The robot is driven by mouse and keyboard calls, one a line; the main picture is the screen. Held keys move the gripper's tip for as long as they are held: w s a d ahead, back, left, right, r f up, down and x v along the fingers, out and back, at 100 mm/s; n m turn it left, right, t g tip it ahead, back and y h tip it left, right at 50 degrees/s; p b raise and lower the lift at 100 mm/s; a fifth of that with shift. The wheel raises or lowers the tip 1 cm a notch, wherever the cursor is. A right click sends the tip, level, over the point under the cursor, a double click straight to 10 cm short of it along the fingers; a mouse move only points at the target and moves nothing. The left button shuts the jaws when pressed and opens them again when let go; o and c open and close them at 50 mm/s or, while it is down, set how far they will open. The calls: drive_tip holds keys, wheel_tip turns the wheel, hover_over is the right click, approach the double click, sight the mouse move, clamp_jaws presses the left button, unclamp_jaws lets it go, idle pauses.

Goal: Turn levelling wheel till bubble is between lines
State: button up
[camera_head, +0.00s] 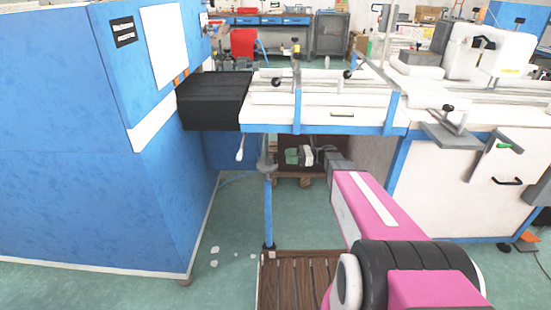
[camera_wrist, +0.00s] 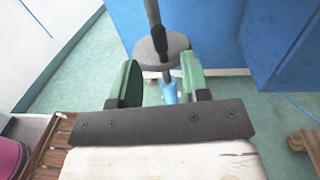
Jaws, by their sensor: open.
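The levelling wheel is a grey disc (camera_wrist: 165,45) on an upright rod above a blue post. In the head view the wheel (camera_head: 267,169) hangs below the white machine table. My gripper (camera_wrist: 158,82) is open, with its two green fingers spread at the near side of the wheel. The wheel's near edge lies just ahead of and between the fingertips; I cannot tell whether they touch it. In the head view my gripper (camera_head: 291,156) is just right of the wheel. A yellow-green strip, likely the level vial (camera_head: 342,114), sits on the table's front. Its bubble is too small to see.
A blue cabinet (camera_head: 95,150) stands close on the left. The white machine table (camera_head: 270,115) with a blue edge is above the wheel. A brown slatted platform (camera_head: 285,285) lies on the green floor below. A white cabinet (camera_head: 460,190) stands right.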

sight(276, 163)
drive_tip(key=a, duration=0.6)
drive_tip(key=shift+s+a, duration=0.25)
clamp_jaws()
